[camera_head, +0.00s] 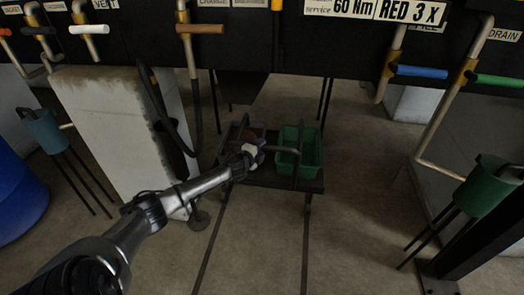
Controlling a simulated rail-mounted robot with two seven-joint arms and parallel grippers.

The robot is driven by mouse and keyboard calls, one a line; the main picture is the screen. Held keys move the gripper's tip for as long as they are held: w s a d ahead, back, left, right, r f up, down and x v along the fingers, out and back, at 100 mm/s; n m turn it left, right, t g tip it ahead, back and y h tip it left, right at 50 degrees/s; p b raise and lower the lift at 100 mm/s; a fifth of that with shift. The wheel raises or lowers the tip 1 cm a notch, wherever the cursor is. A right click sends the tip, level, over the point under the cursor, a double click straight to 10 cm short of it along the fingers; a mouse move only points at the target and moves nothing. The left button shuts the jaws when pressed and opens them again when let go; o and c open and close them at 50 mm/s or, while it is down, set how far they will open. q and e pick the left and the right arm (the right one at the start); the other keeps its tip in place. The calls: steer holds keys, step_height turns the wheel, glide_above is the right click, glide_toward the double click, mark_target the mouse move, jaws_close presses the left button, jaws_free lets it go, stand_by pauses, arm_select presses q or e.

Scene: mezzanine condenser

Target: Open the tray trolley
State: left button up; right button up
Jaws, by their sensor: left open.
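The tray trolley (315,184) is a low dark platform on thin legs, under the panel in the middle of the camera_head view. A green bin (309,151) stands on its right half, and a dark reddish item, partly hidden by my arm, is on its left half. A dark upright bar, perhaps a handle, shows by the bin's front left. My left gripper (262,149) is open over the trolley's middle, near this bar. I cannot tell whether it touches the bar. My right gripper is not in view.
A dark panel (255,52) with labels and coloured valve handles spans the top. A pale concrete block (112,125) stands left of the trolley. A blue drum (18,190) is at far left and a green funnel (487,187) on legs at right. Two dark floor lines run towards the trolley over clear floor.

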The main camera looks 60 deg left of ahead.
arm_select(q)
steer(key=shift+w+a+f, duration=0.1)
steer(key=shift+w+a, duration=0.25)
steer(key=shift+w, duration=0.3)
jaws_close()
stand_by(0.4)
